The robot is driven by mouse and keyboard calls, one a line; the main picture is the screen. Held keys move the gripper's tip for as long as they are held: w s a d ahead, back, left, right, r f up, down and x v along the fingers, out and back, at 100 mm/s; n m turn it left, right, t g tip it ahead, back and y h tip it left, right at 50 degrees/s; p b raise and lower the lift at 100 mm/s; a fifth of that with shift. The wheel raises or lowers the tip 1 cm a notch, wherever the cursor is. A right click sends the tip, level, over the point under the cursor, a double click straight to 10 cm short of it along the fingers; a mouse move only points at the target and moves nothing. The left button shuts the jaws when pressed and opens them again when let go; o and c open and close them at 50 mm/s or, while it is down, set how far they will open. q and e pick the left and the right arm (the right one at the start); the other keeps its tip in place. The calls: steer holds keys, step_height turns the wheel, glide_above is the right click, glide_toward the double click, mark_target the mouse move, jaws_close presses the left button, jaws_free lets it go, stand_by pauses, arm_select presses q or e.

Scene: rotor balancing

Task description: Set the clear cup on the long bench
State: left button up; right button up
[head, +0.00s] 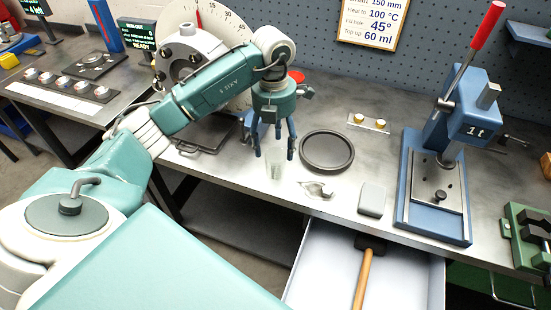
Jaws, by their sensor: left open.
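The clear cup (276,172) is a small see-through vessel. It appears upright at the front part of the long bench (235,168), near its front edge. My left gripper (274,152) points down with its fingers spread open and nothing between them. The cup shows just below the fingertips, apart from them as far as I can tell. The cup's faint outline makes its exact contact with the bench hard to see. My right gripper is not in view.
A small metal piece (317,189) and a grey block (371,199) lie nearby. A blue press (436,185) stands at the right. An open drawer (313,262) with a mallet (363,277) juts out below.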

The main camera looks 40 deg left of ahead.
arm_select(q)
step_height(320, 180, up, 6)
stand_by(0.6)
